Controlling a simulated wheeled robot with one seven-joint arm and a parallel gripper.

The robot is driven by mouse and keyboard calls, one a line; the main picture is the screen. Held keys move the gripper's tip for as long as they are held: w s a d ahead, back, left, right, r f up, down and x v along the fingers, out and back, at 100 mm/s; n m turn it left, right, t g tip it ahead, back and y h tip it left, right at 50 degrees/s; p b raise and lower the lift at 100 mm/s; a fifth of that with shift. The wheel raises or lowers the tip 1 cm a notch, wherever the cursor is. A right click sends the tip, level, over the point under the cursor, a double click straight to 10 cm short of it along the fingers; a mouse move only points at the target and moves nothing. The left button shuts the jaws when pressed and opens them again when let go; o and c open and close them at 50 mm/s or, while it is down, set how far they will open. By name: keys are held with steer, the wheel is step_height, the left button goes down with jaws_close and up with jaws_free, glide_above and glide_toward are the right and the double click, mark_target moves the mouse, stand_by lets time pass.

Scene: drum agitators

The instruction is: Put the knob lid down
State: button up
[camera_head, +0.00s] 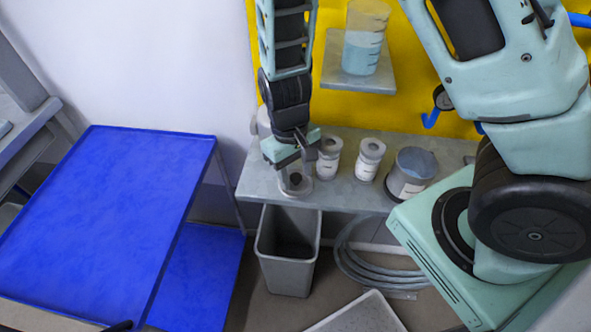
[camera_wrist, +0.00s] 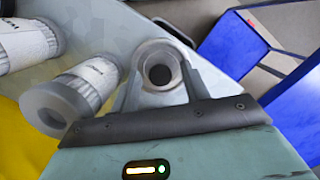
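My gripper (camera_head: 294,172) points down over the front left part of the grey shelf. Its two fingers also show in the wrist view (camera_wrist: 162,85), one on each side of a round grey piece with a dark round centre, which I take to be the knob lid (camera_wrist: 160,68). The fingers appear closed on it. In the head view the lid (camera_head: 295,186) shows partly below the fingertips, low over the shelf near its front edge. I cannot tell whether it touches the shelf.
The grey shelf (camera_head: 262,178) holds two white labelled cylinders (camera_head: 328,158) (camera_head: 368,160) and a wider grey container (camera_head: 410,174) to the right. A beaker (camera_head: 363,45) stands on a higher shelf. A grey bin (camera_head: 287,262) is below. A blue table (camera_head: 105,215) at left is bare.

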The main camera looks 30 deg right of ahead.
steer(key=shift+r, duration=0.1)
step_height(320, 180, up, 12)
steer(key=w+p, duration=0.1)
steer(key=shift+w, duration=0.4)
steer(key=shift+a, duration=0.15)
stand_by(0.4)
steer(key=s+a+r+n+t, duration=0.1)
steer(key=s+a+r+n, duration=0.2)
steer(key=s, duration=0.4)
steer(key=s+a+r+n, duration=0.3)
steer(key=s+r, duration=0.1)
steer(key=s, duration=0.4)
steer(key=shift+s+r+t+y, duration=0.15)
steer(key=shift+r+t+y, duration=0.1)
steer(key=shift+t+y, duration=0.15)
